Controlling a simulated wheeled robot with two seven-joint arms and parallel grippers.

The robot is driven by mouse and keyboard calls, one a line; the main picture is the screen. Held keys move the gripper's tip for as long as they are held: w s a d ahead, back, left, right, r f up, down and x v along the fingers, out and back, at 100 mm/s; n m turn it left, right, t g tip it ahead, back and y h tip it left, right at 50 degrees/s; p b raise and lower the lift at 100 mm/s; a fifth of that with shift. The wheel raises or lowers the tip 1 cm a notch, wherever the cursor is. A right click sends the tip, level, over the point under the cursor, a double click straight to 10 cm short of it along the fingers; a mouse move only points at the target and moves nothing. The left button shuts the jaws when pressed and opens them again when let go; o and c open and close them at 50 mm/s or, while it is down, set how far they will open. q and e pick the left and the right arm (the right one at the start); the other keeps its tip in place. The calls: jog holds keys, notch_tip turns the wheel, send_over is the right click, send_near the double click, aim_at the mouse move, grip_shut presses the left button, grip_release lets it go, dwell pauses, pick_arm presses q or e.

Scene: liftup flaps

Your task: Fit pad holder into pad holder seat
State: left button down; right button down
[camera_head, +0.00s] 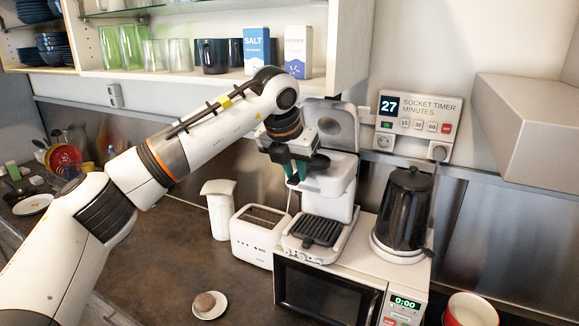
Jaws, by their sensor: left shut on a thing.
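My left gripper (298,172) hangs at the front of the white coffee machine (341,195), just below its raised lid (336,122). Its teal fingers are shut on a small dark piece, which looks like the pad holder (318,162). That piece is at the top of the machine's body, beside the fingers. The pad holder seat is mostly hidden by the gripper and the dark piece, so I cannot tell whether the holder rests in it or is above it. My right gripper is not in view.
The coffee machine, with its black drip tray (315,231), and a black kettle (405,210) stand on a microwave (327,295). A toaster (258,235) and a white jug (219,208) stand to the left. A saucer (220,309) holds a brown round thing. A shelf is above.

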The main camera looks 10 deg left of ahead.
pick_arm(q)
jog(key=shift+w+d+p, duration=0.25)
jog(key=shift+w+p, duration=0.2)
jog(key=shift+w, duration=0.6)
jog(key=shift+w+d, duration=0.1)
jog(key=shift+w, duration=0.25)
jog(key=shift+w+d, duration=0.25)
jog(key=shift+w, duration=0.7)
jog(key=shift+w+f+b, duration=0.2)
jog(key=shift+f+b, duration=0.75)
jog(key=shift+f, duration=0.25)
jog(key=c, duration=1.3)
grip_release()
jog(key=shift+o, duration=0.6)
